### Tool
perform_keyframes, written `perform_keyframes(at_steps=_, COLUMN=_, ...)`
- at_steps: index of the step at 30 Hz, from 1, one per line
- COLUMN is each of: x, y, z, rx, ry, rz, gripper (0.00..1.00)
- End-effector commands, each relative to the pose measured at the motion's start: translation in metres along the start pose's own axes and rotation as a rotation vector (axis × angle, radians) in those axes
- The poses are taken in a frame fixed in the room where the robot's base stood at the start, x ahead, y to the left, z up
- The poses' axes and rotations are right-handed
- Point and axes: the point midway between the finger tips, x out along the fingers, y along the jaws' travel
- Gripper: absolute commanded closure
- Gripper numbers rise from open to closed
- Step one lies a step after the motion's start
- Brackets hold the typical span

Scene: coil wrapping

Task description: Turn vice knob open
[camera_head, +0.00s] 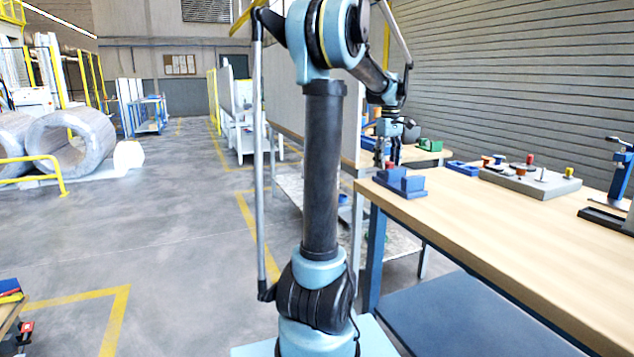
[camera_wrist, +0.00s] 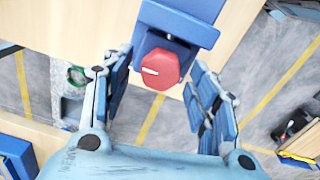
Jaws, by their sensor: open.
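The blue vice (camera_head: 408,184) sits at the near left corner of the wooden workbench. In the wrist view the vice (camera_wrist: 180,22) is at the top centre, with its red knob (camera_wrist: 160,70) facing the camera. The knob has a flat-sided outline and a short white mark on its left part. My gripper (camera_wrist: 158,74) is open, with one blue-padded finger on each side of the knob. Gaps show between both fingers and the knob. In the head view my gripper (camera_head: 391,152) is small, at the vice, and its fingers are hard to make out.
On the workbench (camera_head: 500,240), a grey board (camera_head: 530,184) with several coloured pegs stands right of the vice, and a blue tray (camera_head: 463,168) lies behind. A blue clamp stand (camera_head: 622,170) is at the right edge. The front bench surface is clear.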

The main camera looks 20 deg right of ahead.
Motion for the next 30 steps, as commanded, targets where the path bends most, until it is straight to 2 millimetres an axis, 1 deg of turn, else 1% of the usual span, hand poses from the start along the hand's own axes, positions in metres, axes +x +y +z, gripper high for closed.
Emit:
perform_keyframes(at_steps=8, x=0.0, y=0.001, z=0.0, rx=0.238, ry=-0.006, rz=0.0, gripper=0.46)
perform_keyframes(at_steps=30, x=-0.12, y=0.001, z=-0.001, rx=0.24, ry=-0.006, rz=0.0, gripper=0.46)
